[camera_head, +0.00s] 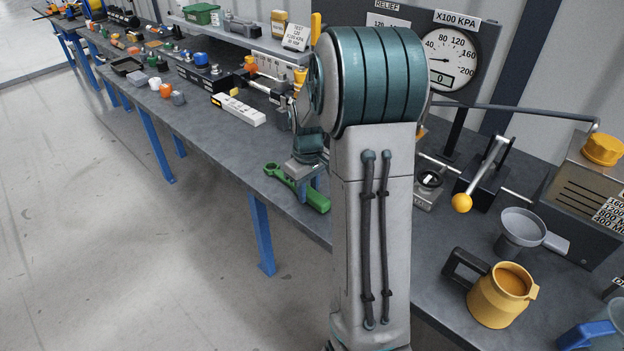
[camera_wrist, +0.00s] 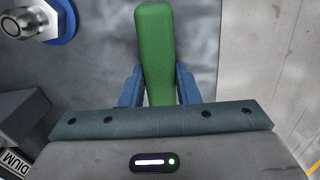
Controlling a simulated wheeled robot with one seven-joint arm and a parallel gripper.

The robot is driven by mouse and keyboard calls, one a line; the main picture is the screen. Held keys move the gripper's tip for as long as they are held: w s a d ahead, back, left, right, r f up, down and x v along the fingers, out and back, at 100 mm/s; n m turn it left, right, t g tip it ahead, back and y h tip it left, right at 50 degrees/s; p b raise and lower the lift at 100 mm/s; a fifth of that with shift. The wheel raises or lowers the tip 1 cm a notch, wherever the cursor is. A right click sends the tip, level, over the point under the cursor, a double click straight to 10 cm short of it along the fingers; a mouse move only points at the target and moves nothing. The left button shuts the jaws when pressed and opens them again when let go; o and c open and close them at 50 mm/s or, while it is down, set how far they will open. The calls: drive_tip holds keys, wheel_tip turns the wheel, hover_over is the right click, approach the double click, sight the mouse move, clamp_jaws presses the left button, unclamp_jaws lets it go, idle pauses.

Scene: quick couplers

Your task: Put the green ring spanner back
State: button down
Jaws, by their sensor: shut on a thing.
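The green ring spanner (camera_head: 313,197) is at the front edge of the long grey bench in the head view. Its ring end (camera_head: 272,170) points to the left, by the bench edge. My gripper (camera_head: 307,185) is over the spanner, with blue fingers around its handle; my arm hides part of the gripper. In the wrist view the green handle (camera_wrist: 156,50) runs up from between the two blue fingers of my gripper (camera_wrist: 159,90), which are shut on it. I cannot tell whether the spanner touches the bench.
The grey bench (camera_head: 215,130) carries a white power strip (camera_head: 238,109) and small coloured parts behind the spanner. To the right are a yellow-knobbed lever (camera_head: 462,202), a grey funnel (camera_head: 522,228) and a yellow jug (camera_head: 498,300). A round gauge (camera_head: 450,60) stands behind.

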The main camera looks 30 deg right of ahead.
drive_tip(key=shift+f, duration=0.1)
drive_tip(key=shift+f, duration=0.15)
drive_tip(key=c, duration=1.1)
unclamp_jaws()
